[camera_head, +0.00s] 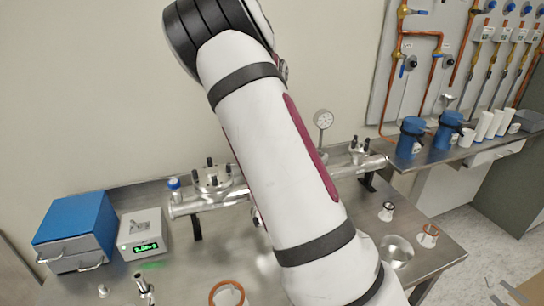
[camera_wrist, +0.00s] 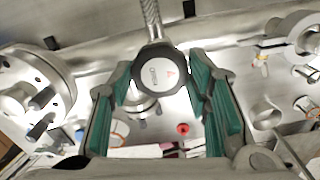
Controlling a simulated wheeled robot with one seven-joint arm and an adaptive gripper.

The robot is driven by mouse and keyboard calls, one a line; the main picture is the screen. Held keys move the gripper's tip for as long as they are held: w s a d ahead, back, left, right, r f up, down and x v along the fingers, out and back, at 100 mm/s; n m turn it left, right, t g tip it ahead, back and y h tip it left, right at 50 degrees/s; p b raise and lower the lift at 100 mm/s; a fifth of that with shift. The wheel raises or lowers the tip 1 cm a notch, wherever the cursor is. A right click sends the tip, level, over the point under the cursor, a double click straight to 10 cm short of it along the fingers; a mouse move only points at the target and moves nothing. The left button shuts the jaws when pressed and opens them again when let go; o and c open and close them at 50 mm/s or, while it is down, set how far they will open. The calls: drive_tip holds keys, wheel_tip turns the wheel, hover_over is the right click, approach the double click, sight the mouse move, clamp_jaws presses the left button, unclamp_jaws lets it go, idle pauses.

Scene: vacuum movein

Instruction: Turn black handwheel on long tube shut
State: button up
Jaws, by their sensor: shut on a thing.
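The black handwheel (camera_wrist: 158,72) has a pale round face with small print and a red mark. In the wrist view it sits between the fingertips of my gripper (camera_wrist: 160,75), with a green-padded finger on either side. My gripper is shut on its rim. A braided metal piece rises behind the wheel. The long metal tube (camera_head: 206,203) runs across the bench in the head view, and my arm covers its middle. My gripper and the handwheel are hidden behind my arm there.
A blue box (camera_head: 75,228) and a grey unit with a green display (camera_head: 142,235) stand left on the bench (camera_head: 430,262). A gauge (camera_head: 323,119) rises behind the tube. Small fittings and an orange ring (camera_head: 228,291) lie at the front. A flange (camera_wrist: 40,85) is left of my fingers.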

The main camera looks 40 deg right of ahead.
drive_tip(key=o, duration=1.2)
drive_tip(key=shift+c, duration=0.2)
wheel_tip(320, 180, up, 12)
